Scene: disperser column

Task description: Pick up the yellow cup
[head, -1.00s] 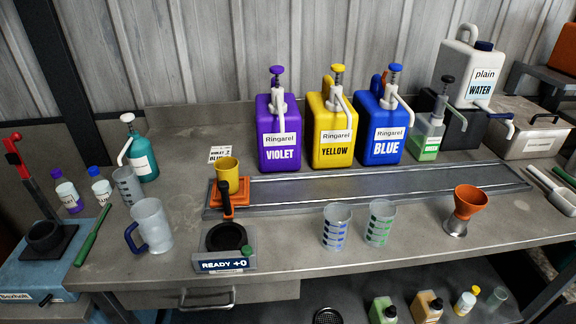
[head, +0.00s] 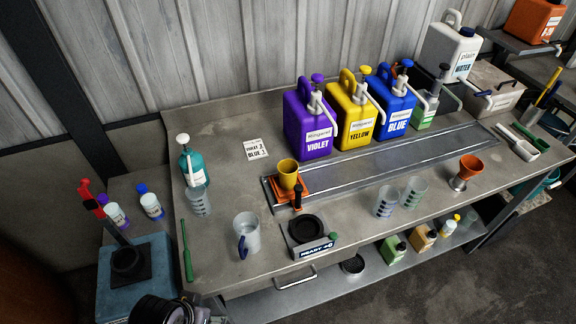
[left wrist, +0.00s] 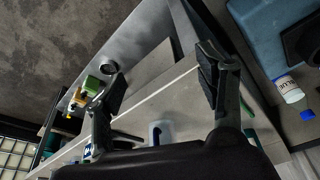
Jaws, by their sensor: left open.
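The yellow cup (head: 288,173) stands upright on an orange stand (head: 290,188) at the left end of the metal rail on the bench, in the head view. A dark part of my left arm shows at the bottom left of the head view, well apart from the cup. In the left wrist view my left gripper (left wrist: 160,90) is open, with nothing between its two fingers. The yellow cup cannot be made out in the left wrist view. My right gripper is not in view.
A clear mug (head: 247,236) and a black round tray marked READY (head: 307,229) stand in front of the cup. Violet (head: 307,125), yellow (head: 352,117) and blue (head: 393,104) jugs stand behind the rail. Graduated beakers (head: 387,201) stand to its right.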

